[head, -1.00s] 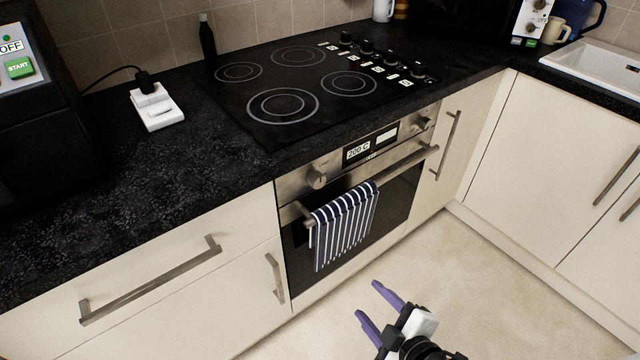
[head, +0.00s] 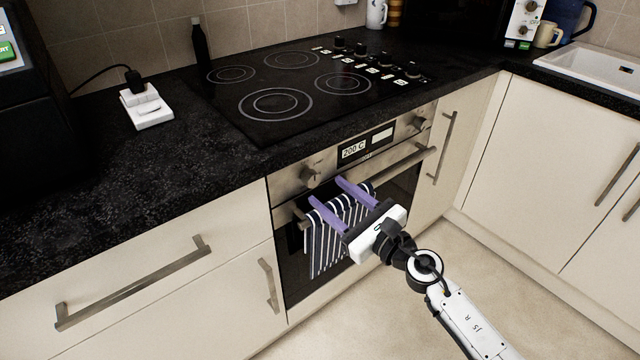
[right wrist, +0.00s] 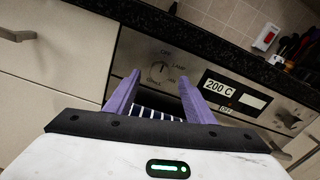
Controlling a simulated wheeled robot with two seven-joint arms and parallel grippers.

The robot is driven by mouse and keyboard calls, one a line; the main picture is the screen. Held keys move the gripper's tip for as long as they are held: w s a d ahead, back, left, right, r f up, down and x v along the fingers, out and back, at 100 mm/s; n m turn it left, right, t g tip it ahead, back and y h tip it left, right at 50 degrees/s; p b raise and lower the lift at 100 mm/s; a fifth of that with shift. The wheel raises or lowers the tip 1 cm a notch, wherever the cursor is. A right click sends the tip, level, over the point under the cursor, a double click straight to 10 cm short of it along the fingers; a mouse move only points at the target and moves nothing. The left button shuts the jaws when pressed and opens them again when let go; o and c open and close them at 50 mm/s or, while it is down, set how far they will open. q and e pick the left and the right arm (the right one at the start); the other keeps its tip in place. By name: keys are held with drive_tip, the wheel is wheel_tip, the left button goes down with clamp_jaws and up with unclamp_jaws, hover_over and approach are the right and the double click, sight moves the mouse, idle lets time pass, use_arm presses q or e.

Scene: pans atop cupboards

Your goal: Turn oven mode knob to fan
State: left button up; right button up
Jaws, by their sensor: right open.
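The oven's left knob (head: 310,178) is a round metal dial on the steel control panel. In the right wrist view this knob (right wrist: 158,72) has "OFF" and "LAMP" printed around it; other marks are too small to read. A second knob (head: 418,123) sits at the panel's right end. My right gripper (head: 326,189) is open and empty, its purple fingers pointing at the panel just below and right of the left knob. In the right wrist view the knob shows between and beyond the fingertips (right wrist: 160,75), seemingly apart from them. My left gripper is out of view.
A striped towel (head: 322,245) hangs on the oven door handle (head: 408,163), beneath my right gripper. The display (head: 354,150) reads 200 C. The black worktop (head: 120,190) overhangs above the panel. Floor (head: 520,290) at right is clear.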

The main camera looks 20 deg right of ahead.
sight(314, 181)
drive_tip(key=shift+x, duration=2.35)
drive_tip(key=shift+c, duration=0.2)
drive_tip(key=c, duration=1)
